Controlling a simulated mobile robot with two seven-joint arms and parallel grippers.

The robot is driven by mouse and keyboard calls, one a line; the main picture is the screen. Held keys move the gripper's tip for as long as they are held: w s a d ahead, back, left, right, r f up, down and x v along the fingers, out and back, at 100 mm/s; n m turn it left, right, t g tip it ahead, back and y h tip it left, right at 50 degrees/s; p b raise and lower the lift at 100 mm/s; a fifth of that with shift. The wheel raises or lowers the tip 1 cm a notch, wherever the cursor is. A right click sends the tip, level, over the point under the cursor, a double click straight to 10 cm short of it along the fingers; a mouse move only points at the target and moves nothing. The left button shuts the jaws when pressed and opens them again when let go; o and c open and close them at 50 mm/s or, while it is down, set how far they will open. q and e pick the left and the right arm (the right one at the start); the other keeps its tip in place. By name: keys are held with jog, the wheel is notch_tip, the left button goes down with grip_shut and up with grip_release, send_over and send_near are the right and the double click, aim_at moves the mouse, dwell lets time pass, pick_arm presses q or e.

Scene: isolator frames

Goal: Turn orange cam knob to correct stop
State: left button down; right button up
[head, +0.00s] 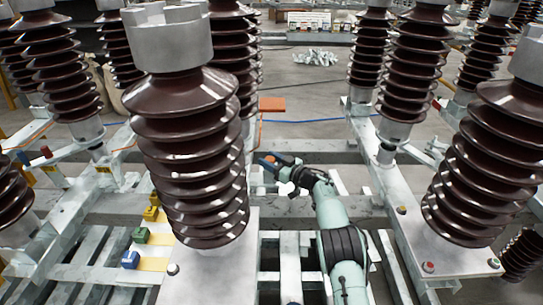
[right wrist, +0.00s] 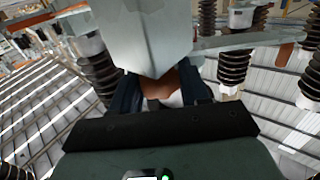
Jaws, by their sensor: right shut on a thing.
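My right gripper (head: 275,163) reaches in from the lower right in the head view, behind the big brown insulator. Its dark fingers are shut on the orange cam knob (head: 269,158), of which only a small orange bit shows at the fingertips. In the right wrist view, a brown-orange part of the knob (right wrist: 166,84) sits between the two dark fingers, below a pale grey metal block (right wrist: 145,35). The knob's angle and its stops are hidden or too small to tell. My left gripper is not in view.
A large ribbed brown insulator (head: 190,150) stands just left of my right arm, and another insulator (head: 490,160) stands at the right. Blue (head: 130,259), green (head: 141,235) and yellow (head: 151,213) blocks sit at lower left. Pale metal beams surround the arm.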

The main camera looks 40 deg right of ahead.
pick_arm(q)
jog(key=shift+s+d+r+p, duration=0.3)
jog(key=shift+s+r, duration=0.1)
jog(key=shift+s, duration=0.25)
pick_arm(e)
jog(key=shift+n+g+y, duration=0.3)
jog(key=shift+n+y, duration=0.5)
jog(key=shift+y, duration=0.4)
jog(key=o, duration=1)
jog(key=shift+c, duration=0.2)
jog(key=shift+s, duration=0.1)
pick_arm(q)
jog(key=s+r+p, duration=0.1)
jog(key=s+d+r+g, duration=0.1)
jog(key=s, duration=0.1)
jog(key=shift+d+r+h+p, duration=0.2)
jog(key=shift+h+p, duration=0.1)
jog(key=shift+p, duration=0.1)
pick_arm(e)
jog(key=v, duration=1.3)
jog(key=shift+s+d, duration=0.1)
jog(key=shift+d, duration=0.05)
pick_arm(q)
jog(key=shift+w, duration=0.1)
